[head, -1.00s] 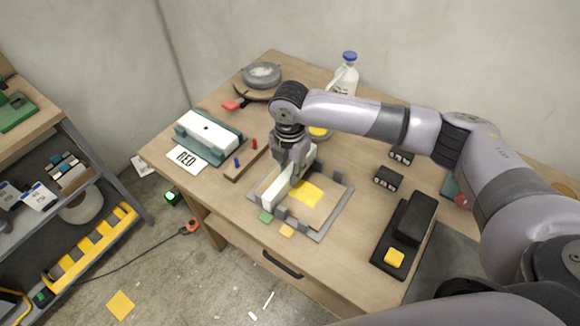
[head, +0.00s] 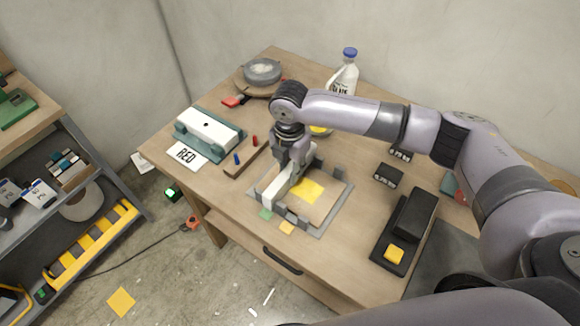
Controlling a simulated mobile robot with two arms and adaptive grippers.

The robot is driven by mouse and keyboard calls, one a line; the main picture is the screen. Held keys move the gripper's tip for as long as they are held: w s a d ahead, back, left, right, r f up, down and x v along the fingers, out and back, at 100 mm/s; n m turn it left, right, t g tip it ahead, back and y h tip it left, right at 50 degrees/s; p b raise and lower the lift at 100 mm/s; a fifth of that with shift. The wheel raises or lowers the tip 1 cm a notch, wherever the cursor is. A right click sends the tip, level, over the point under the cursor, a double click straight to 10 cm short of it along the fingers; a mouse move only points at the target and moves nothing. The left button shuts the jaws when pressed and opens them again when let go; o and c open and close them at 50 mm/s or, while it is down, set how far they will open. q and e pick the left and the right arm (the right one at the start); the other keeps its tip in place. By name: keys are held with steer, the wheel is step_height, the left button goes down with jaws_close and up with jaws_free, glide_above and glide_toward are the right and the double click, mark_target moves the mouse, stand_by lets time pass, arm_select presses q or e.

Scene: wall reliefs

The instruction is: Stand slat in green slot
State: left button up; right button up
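The white slat (head: 273,196) stands on edge along the left side of a grey-framed fixture (head: 318,232) on the wooden bench. Its near end is by the green tag (head: 266,214), between grey posts. Whether its bottom edge is fully seated in the slot cannot be seen. My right gripper (head: 291,166) points down over the middle of the slat and appears shut on it; the fingertips are partly hidden. A yellow tag (head: 286,228) marks the position to the right of the green one. My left gripper is out of view.
A teal holder with a white block (head: 208,128), a "RED" card (head: 187,155) and a peg board (head: 240,163) lie left. A black device with a yellow button (head: 394,255) and small black blocks (head: 388,174) stand right. A bottle (head: 345,76) stands behind.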

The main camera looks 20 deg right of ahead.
mark_target(290, 169)
steer(key=o, duration=0.5)
step_height(290, 169, up, 12)
steer(key=shift+r, duration=0.1)
stand_by(0.5)
